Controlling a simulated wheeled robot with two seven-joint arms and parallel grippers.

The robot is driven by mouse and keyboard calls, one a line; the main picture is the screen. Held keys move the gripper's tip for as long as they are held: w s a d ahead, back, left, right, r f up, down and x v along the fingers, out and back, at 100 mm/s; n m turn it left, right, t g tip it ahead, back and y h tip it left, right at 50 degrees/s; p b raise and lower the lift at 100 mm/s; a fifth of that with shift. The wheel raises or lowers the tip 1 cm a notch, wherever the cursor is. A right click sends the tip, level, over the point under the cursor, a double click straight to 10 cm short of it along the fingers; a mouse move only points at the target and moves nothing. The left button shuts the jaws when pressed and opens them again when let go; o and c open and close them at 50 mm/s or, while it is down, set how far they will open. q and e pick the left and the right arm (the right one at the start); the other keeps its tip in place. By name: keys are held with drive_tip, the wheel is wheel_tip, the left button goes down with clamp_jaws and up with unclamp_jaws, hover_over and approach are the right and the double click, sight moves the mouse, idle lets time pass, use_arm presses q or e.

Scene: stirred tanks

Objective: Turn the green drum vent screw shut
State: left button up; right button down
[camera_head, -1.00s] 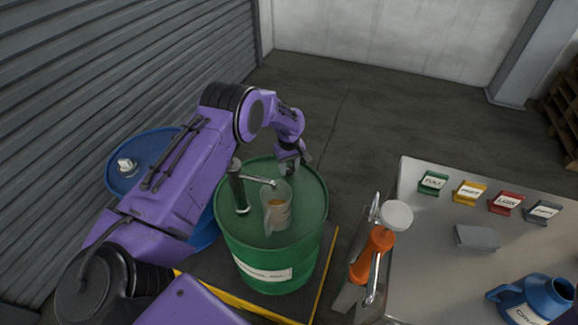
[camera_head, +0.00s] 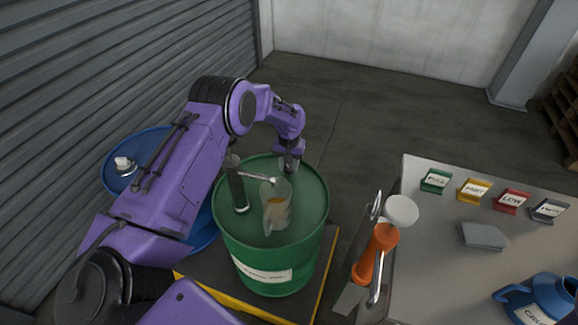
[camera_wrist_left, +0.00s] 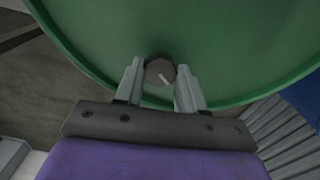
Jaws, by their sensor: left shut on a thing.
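The green drum (camera_head: 272,262) stands on a dark platform with a yellow edge. Its vent screw (camera_wrist_left: 160,70) shows in the left wrist view as a round grey knob with a pale line, near the drum's rim. My left gripper (camera_wrist_left: 160,82) is shut on the vent screw, one finger at each side. In the head view the left gripper (camera_head: 289,166) points down at the far side of the drum top, and the screw is hidden there. My right gripper is not in view.
A dark pump with a metal spout (camera_head: 238,188) and a clear jug (camera_head: 276,208) with amber liquid are on the drum top. A blue drum (camera_head: 150,150) stands left, behind my arm. A metal table (camera_head: 440,250) with coloured tags and a blue jug (camera_head: 538,300) is right.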

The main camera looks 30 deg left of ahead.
sight(289, 167)
use_arm(q)
drive_tip(key=m+b, duration=0.1)
drive_tip(key=m, duration=0.4)
drive_tip(key=shift+m, duration=0.3)
drive_tip(key=m, duration=0.4)
drive_tip(key=shift+m+b, duration=0.3)
drive_tip(key=o, duration=1)
drive_tip(key=shift+o, duration=0.2)
drive_tip(key=shift+r, duration=0.1)
wheel_tip(289, 167, up, 10)
drive_tip(key=b, duration=0.1)
drive_tip(key=shift+r, duration=0.2)
drive_tip(key=shift+a, duration=0.1)
